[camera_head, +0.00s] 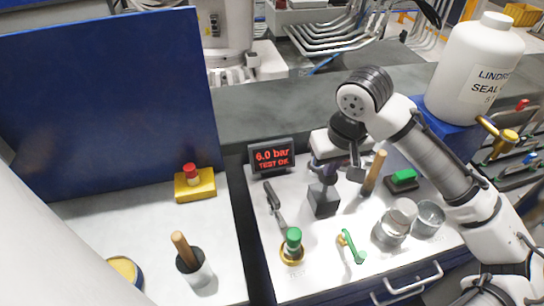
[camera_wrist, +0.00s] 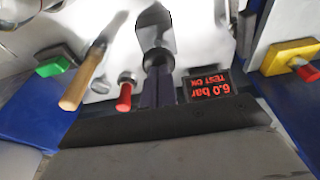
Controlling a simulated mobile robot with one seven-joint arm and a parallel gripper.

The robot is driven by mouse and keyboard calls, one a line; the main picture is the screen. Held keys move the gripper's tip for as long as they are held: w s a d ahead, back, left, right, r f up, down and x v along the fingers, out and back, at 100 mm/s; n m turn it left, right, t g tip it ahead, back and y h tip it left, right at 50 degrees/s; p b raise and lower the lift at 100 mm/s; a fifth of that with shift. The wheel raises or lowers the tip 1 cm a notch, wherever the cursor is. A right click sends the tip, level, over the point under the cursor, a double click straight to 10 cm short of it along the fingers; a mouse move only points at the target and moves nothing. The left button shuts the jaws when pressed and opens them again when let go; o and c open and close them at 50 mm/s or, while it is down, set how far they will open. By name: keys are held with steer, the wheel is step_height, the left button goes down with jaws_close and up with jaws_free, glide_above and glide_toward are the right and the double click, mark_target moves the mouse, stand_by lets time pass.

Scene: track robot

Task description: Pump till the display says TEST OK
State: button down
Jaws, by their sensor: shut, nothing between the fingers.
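The display (camera_head: 272,158) stands at the back left of the white bench top and reads "6.0 bar" and "TEST OK" in red. It shows upside down in the wrist view (camera_wrist: 210,87). My gripper (camera_head: 322,180) is shut and empty, to the right of the display. Its dark purple fingers (camera_wrist: 157,72) point down at a dark block (camera_head: 323,201), and I cannot tell whether they touch it. A lever with a wooden handle (camera_head: 374,172) stands to the right of my gripper, apart from it; it also shows in the wrist view (camera_wrist: 85,80).
A green-topped brass fitting (camera_head: 292,246), a green-handled part (camera_head: 351,246), metal cups (camera_head: 394,224) and a green button (camera_head: 403,178) stand on the bench. A red button on a yellow box (camera_head: 195,183) is at left. A large white bottle (camera_head: 474,70) stands behind my arm.

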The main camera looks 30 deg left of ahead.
steer(key=shift+r+p, duration=2.15)
steer(key=shift+r, duration=0.85)
